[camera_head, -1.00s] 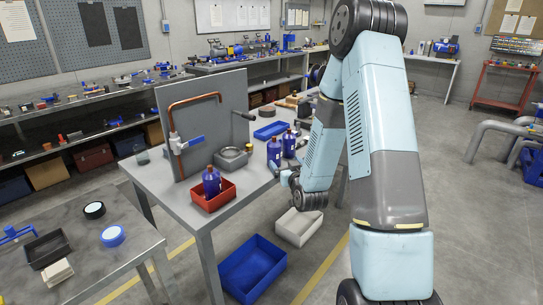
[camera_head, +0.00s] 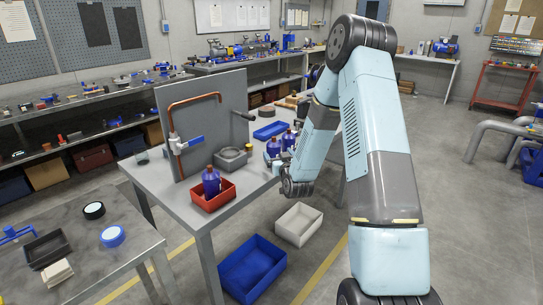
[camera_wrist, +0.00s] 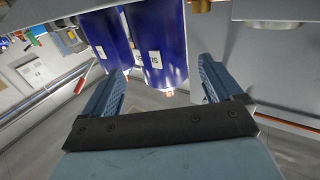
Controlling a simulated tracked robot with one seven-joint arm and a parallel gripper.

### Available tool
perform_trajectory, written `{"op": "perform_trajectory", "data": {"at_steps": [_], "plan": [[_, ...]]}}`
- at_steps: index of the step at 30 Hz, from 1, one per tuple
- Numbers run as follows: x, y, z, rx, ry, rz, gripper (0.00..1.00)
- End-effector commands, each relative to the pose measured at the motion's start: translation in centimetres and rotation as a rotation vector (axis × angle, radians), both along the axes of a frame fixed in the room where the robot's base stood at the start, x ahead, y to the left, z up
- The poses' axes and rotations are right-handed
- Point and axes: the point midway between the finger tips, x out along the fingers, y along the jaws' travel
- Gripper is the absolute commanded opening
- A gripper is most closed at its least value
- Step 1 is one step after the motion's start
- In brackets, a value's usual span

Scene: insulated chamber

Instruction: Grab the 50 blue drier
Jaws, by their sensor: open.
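Blue driers, dark blue bottle-like cylinders, stand on the grey workbench. One drier (camera_head: 272,147) is partly behind my gripper (camera_head: 274,162), and another (camera_head: 288,138) stands just behind it. A further drier (camera_head: 211,182) stands upright in a red tray (camera_head: 222,199). In the wrist view, blue drier bodies (camera_wrist: 158,38) and (camera_wrist: 106,36) fill the upper middle, beyond my open gripper (camera_wrist: 162,70). A small white label on the right one seems to read 50, turned over. The jaws look empty; I cannot tell whether they touch a drier.
A grey upright panel with a copper pipe (camera_head: 172,120) stands on the bench behind the red tray. A grey round part (camera_head: 231,157) lies beside the driers. A blue bin (camera_head: 252,266) and a white bin (camera_head: 298,224) are on the floor. A low table (camera_head: 75,265) is at left.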

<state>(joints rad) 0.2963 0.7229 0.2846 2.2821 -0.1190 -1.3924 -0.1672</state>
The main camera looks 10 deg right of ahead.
Motion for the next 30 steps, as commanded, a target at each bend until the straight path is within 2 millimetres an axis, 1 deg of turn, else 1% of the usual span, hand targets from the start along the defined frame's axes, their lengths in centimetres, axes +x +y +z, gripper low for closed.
{"op": "perform_trajectory", "data": {"at_steps": [6, 10, 13, 20, 30], "plan": [[2.9, 0.6, 0.4, 0.002, -0.002, 0.0, 0.92], [4.2, 0.6, 0.3, 0.001, -0.001, 0.0, 0.92], [4.7, 0.6, 0.3, 0.0, -0.001, 0.0, 0.92], [4.8, 0.6, 0.3, 0.0, 0.0, 0.001, 0.91], [4.7, 0.7, 0.3, 0.0, -0.001, 0.001, 0.59]]}}
